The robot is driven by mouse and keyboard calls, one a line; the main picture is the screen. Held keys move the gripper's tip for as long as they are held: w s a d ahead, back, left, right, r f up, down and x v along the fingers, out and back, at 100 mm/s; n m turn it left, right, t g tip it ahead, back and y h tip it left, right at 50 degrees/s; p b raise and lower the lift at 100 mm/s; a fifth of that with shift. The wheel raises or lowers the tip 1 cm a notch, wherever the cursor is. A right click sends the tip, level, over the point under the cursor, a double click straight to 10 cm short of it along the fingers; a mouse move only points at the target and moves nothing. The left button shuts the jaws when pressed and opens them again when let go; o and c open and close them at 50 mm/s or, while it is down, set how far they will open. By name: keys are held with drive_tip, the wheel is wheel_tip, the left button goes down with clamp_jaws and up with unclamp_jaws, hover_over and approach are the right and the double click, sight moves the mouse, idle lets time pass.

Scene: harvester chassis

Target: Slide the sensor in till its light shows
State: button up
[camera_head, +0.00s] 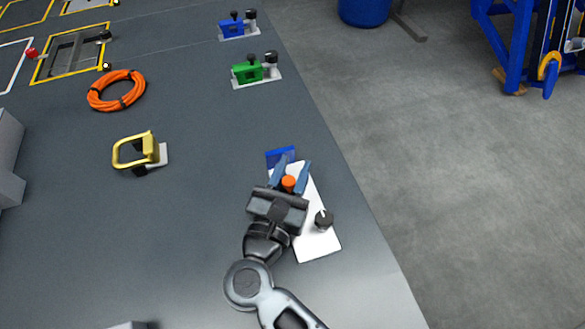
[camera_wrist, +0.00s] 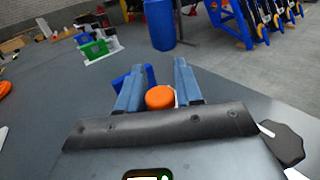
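An orange round cap (camera_head: 289,183) sits between the fingers of my gripper (camera_head: 296,176); it also shows in the wrist view (camera_wrist: 160,97). It may be the sensor's end; its body is hidden. The fingers straddle the cap closely, and I cannot tell whether they press on it. A blue block (camera_head: 280,156) stands at the far end of a white plate (camera_head: 318,246), just beyond the fingers; it shows partly behind the left finger in the wrist view (camera_wrist: 122,80). A black knob (camera_head: 324,219) is on the plate, right of my gripper. I make out no sensor light.
A yellow handle-shaped part (camera_head: 138,151) lies to the left, with an orange cable coil (camera_head: 116,90) beyond. A green block (camera_head: 247,70) and a blue block (camera_head: 231,29) stand on plates farther off. The surface's right edge runs close to the white plate.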

drive_tip(key=c, duration=0.6)
drive_tip(key=shift+r, duration=0.1)
clamp_jaws()
drive_tip(key=shift+w+b, duration=0.2)
drive_tip(key=shift+b, duration=0.45)
drive_tip(key=shift+r, duration=0.15)
drive_tip(key=o, duration=1)
unclamp_jaws()
drive_tip(key=shift+r, duration=0.1)
drive_tip(key=shift+c, duration=0.2)
drive_tip(key=shift+f, duration=0.2)
drive_tip(key=shift+s+a, duration=0.1)
drive_tip(key=shift+s, duration=0.1)
drive_tip(key=v, duration=0.7)
drive_tip(key=shift+s+b, duration=0.2)
drive_tip(key=shift+b, duration=0.2)
